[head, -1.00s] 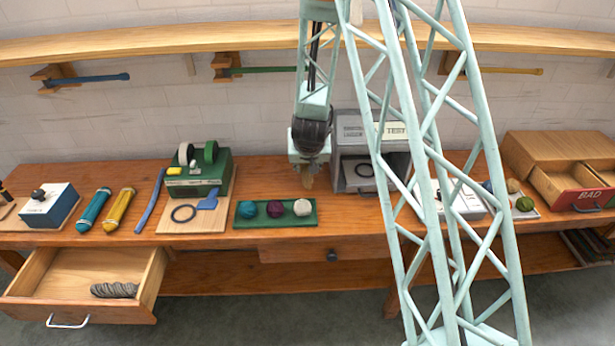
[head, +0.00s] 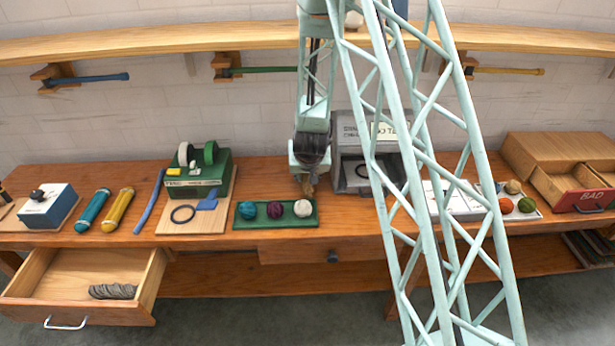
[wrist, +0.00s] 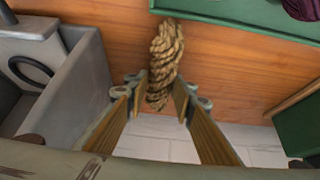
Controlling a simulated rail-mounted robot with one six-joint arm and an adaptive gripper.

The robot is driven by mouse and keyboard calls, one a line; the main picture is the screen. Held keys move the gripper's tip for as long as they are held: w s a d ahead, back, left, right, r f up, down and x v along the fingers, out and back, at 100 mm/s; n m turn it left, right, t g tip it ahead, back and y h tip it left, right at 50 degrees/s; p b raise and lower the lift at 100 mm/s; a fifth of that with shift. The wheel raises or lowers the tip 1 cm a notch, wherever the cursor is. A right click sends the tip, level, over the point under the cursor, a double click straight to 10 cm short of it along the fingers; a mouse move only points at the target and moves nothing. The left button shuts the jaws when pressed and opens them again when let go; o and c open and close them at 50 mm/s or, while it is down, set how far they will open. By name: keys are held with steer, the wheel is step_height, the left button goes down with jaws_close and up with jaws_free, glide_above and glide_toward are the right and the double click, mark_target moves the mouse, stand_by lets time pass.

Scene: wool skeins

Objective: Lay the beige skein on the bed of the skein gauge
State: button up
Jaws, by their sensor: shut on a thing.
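The beige skein (wrist: 166,58) is a twisted tan bundle in the wrist view. My gripper (wrist: 157,98) is shut on one end of it, and the rest sticks out beyond the fingertips. In the head view, my gripper (head: 308,181) hangs over the bench between the green tray and the grey box, with a small tan bit of the skein (head: 309,189) below it. I cannot tell for certain which device is the skein gauge; a green device (head: 212,180) with a white and a green disc stands on a wooden board to the left.
A green tray (head: 236,222) holds three balls. A grey test box (head: 347,150) stands behind right. My lattice arm hides part of the right bench. An open drawer (head: 150,285) at lower left holds a grey skein (head: 113,291). A blue-and-white box (head: 47,207) stands far left.

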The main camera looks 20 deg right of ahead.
steer(key=shift+f, duration=0.15)
steer(key=o, duration=0.8)
steer(key=shift+o, duration=0.2)
steer(key=shift+v, duration=0.9)
steer(key=shift+p+v, duration=1.1)
steer(key=shift+v, duration=4.2)
steer(key=shift+w, duration=0.15)
